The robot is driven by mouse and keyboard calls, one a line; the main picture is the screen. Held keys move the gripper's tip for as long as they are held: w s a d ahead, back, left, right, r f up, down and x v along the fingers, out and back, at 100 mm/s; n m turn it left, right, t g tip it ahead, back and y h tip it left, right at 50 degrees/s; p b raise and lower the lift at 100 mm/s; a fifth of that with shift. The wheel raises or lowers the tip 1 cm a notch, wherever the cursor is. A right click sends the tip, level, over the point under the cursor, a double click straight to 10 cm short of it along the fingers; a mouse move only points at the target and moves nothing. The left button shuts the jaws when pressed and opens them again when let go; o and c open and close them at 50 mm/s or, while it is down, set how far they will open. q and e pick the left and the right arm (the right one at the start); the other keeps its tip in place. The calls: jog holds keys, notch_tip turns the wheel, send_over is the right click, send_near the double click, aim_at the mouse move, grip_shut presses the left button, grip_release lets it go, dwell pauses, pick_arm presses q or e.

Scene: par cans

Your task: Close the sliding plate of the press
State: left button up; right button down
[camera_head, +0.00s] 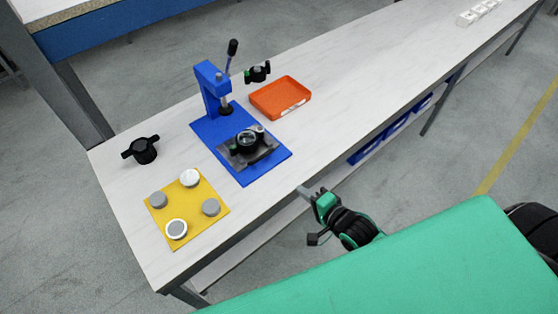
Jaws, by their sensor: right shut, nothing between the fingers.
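The blue press (211,91) stands on a blue base plate (257,174) on the white table, with its black-knobbed lever (231,50) raised at the top. A grey sliding plate (262,156) carrying a round dark holder (246,141) sits on the base, out in front of the press column. My right gripper (303,190) is shut and empty beside the table's front edge, to the right of and apart from the sliding plate. My left gripper is not in view.
A yellow board (199,225) with several round pieces and a black knobbed part (143,149) lie left of the press. An orange tray (275,106) and another black part (257,72) are behind and right.

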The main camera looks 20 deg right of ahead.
jog(key=shift+m+t+y, duration=0.3)
jog(key=shift+m, duration=0.2)
jog(key=w+a, duration=0.1)
jog(key=w, duration=0.3)
jog(key=w+a, duration=0.2)
jog(key=w, duration=0.2)
jog(key=w+a+r+p, duration=0.1)
jog(key=w+a, duration=0.1)
jog(key=w, duration=0.2)
jog(key=shift+w+a, duration=0.1)
jog(key=shift+w, duration=0.3)
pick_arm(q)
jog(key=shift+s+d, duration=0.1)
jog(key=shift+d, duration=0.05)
